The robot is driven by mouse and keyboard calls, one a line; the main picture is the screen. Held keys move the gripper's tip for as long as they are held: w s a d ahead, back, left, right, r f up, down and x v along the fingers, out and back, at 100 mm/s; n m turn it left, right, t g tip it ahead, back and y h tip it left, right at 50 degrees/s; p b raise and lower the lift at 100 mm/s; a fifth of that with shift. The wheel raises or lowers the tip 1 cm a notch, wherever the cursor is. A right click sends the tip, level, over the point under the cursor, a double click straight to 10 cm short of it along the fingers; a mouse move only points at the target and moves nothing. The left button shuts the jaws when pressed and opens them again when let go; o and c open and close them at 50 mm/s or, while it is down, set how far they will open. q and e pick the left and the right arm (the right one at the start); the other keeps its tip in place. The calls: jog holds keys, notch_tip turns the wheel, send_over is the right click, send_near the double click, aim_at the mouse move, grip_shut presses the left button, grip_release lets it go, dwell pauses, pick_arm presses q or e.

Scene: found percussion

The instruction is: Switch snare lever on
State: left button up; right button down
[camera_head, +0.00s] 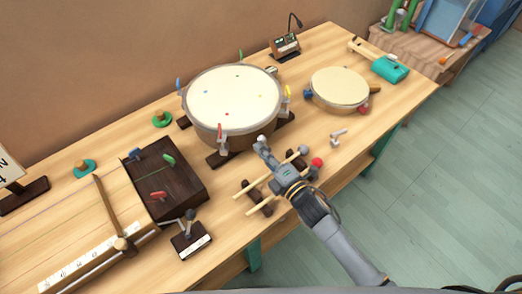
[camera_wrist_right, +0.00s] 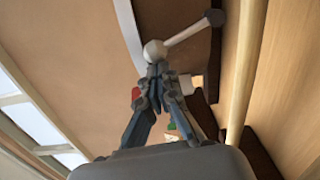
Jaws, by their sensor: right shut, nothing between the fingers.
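The large drum (camera_head: 234,98) has a cream head, a brown shell and coloured clamps around its rim. My right gripper (camera_head: 261,143) is shut and empty at the drum's near right side. In the right wrist view, a lever-like grey rod (camera_wrist_right: 186,32) with a pale ball end lies beside the drum's brown shell (camera_wrist_right: 180,15). The closed fingertips (camera_wrist_right: 155,72) are right at the ball; I cannot tell whether they touch it. In the head view the gripper hides this rod. My left gripper is not in view.
Two sticks (camera_head: 262,186) lie on dark rests under my right arm. A black-knobbed lever on a labelled base (camera_head: 191,240) stands at the near left, beside a dark wooden box (camera_head: 180,195). A small drum (camera_head: 339,88) and a teal mallet (camera_head: 390,69) are to the right.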

jog(key=shift+w+d+r, duration=0.1)
jog(key=shift+d+r, duration=0.05)
jog(key=shift+r, duration=0.05)
jog(key=shift+w+d+r+m+p, duration=0.35)
jog(key=shift+m+p, duration=0.2)
jog(key=shift+m, duration=0.2)
jog(key=shift+w+d+r+m+p, duration=0.2)
jog(key=shift+d+m+p, duration=0.2)
jog(key=shift+m+p, duration=0.25)
jog(key=shift+w+d+m, duration=0.3)
jog(key=shift+d+m, duration=0.1)
jog(key=shift+m, duration=0.5)
jog(key=shift+w+d, duration=0.1)
jog(key=shift+d, duration=0.1)
jog(key=shift+w+d, duration=0.45)
jog(key=shift+d, duration=0.15)
jog(key=shift+r, duration=0.1)
